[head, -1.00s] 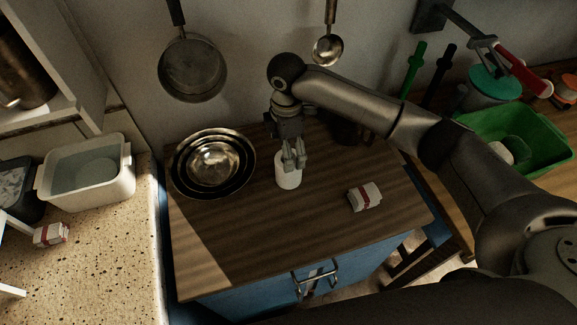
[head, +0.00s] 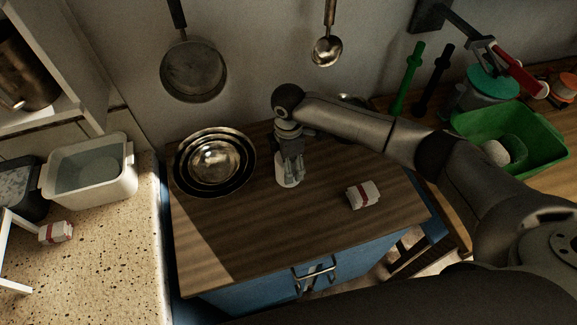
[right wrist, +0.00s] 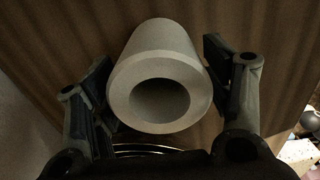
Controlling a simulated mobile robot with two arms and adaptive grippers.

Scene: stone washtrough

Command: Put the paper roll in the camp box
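The paper roll (head: 284,182) is a white hollow cylinder standing upright on the wooden cabinet top. In the right wrist view the paper roll (right wrist: 163,65) shows its open end toward the camera. My right gripper (head: 291,176) is lowered over it from above; in the wrist view its fingers (right wrist: 160,75) are spread, one on either side of the roll. I cannot tell whether they touch it. A green open box (head: 548,150) stands at the right and a pale open tub (head: 105,188) at the left; which is the camp box I cannot tell. My left gripper is out of view.
Nested metal bowls (head: 243,178) sit left of the roll. A white packet with a red band (head: 363,195) lies to its right. A pan (head: 193,70) and a ladle (head: 326,51) hang on the wall behind. The cabinet top's front is clear.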

